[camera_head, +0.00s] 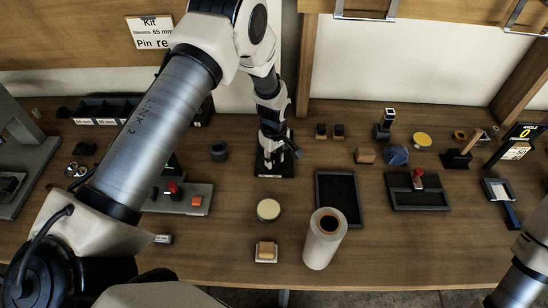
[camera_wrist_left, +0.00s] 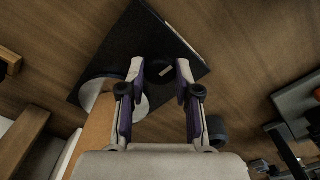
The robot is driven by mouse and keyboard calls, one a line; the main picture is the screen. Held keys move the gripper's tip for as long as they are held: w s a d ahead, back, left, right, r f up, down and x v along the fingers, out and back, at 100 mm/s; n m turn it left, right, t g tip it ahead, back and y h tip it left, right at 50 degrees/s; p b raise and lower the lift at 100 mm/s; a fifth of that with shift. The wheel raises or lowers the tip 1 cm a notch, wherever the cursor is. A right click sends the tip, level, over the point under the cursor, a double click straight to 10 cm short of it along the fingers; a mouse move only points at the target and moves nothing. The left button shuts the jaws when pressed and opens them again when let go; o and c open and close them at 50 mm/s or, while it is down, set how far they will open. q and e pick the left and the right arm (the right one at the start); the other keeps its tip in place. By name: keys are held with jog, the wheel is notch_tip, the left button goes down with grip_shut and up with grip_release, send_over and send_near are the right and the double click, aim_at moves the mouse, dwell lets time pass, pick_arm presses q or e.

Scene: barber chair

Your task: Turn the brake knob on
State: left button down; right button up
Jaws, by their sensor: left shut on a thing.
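The brake knob (camera_wrist_left: 163,72) is a dark round knob with a pale mark, on a black base plate (camera_wrist_left: 187,58) seen in the left wrist view. My left gripper (camera_wrist_left: 160,68) has one finger on each side of the knob and is shut on it. In the head view, my left gripper (camera_head: 276,148) points down over the black base (camera_head: 265,169), which has a pale label on its front edge; the knob is hidden there behind the gripper. My right gripper is out of view.
A pale round part (camera_wrist_left: 98,88) stands beside the knob, partly behind a finger. Near the base are a dark ring (camera_head: 219,151), a panel with a red button (camera_head: 196,203), an empty black tray (camera_head: 325,188) and a white cylinder (camera_head: 318,248).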

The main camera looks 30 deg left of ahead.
pick_arm(q)
jog(key=m+b, duration=0.1)
jog(key=m, duration=0.2)
jog(key=shift+f+m, duration=0.1)
jog(key=shift+m, duration=0.3)
jog(key=m+b, duration=0.1)
jog(key=m, duration=0.3)
jog(key=shift+m, duration=0.3)
jog(key=m+b, duration=0.1)
jog(key=m, duration=0.3)
jog(key=shift+m, duration=2.4)
jog(key=c, duration=0.8)
grip_release()
